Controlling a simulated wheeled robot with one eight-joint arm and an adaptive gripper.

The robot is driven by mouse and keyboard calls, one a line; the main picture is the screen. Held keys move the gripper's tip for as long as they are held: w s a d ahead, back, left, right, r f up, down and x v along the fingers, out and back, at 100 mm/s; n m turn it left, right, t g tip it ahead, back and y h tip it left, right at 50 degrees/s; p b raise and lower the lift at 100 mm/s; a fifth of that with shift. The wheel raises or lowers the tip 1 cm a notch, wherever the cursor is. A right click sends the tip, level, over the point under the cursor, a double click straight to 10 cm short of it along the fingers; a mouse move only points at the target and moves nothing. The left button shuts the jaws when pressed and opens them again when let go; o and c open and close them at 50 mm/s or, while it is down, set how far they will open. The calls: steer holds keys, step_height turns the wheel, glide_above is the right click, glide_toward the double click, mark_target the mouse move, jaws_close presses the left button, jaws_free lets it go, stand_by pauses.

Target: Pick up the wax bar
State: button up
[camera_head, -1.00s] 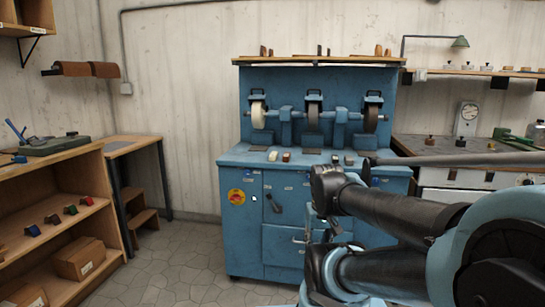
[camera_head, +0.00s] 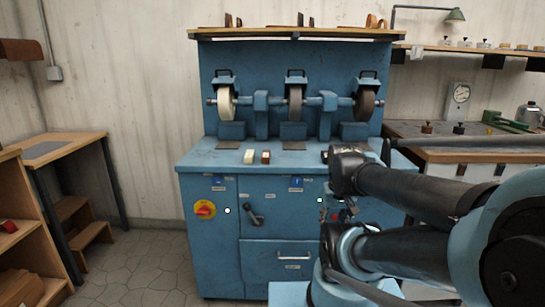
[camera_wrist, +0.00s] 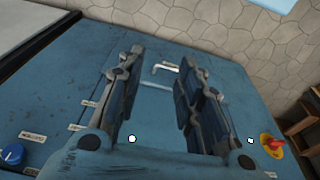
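Two small bars lie side by side on the blue grinding machine's worktop in the head view: a cream bar (camera_head: 249,156) and a brown bar with a pale end (camera_head: 265,157). I cannot tell for certain which is the wax bar; the cream one looks most like it. My gripper (camera_wrist: 160,95) is open and empty in the wrist view, its fingers well apart before the machine's blue front. The bars are not in the wrist view. In the head view my arm is at the right, and the gripper's fingertips cannot be made out.
The blue machine (camera_head: 215,260) carries several wheels above its worktop (camera_head: 205,157). Its front has a red-yellow switch (camera_head: 204,210) and a drawer handle (camera_head: 293,257), also in the wrist view (camera_wrist: 165,68). A wooden table (camera_head: 60,147) stands left. Open floor (camera_head: 150,275) lies between.

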steer(key=shift+o, duration=0.3)
steer(key=shift+w, duration=0.1)
steer(key=o, duration=0.4)
steer(key=shift+s+r, duration=0.2)
step_height(320, 180, up, 28)
steer(key=g, duration=0.2)
glide_above(266, 153)
steer(key=shift+m, duration=0.3)
steer(key=f, duration=1.1)
steer(key=shift+s+d+f, duration=0.2)
steer(key=shift+s+d, duration=0.05)
steer(key=shift+s, duration=0.15)
steer(key=shift+w+a+f, duration=0.1)
steer(key=shift+f, duration=1.25)
steer(key=shift+a+f, duration=0.1)
steer(key=shift+f, duration=1.2)
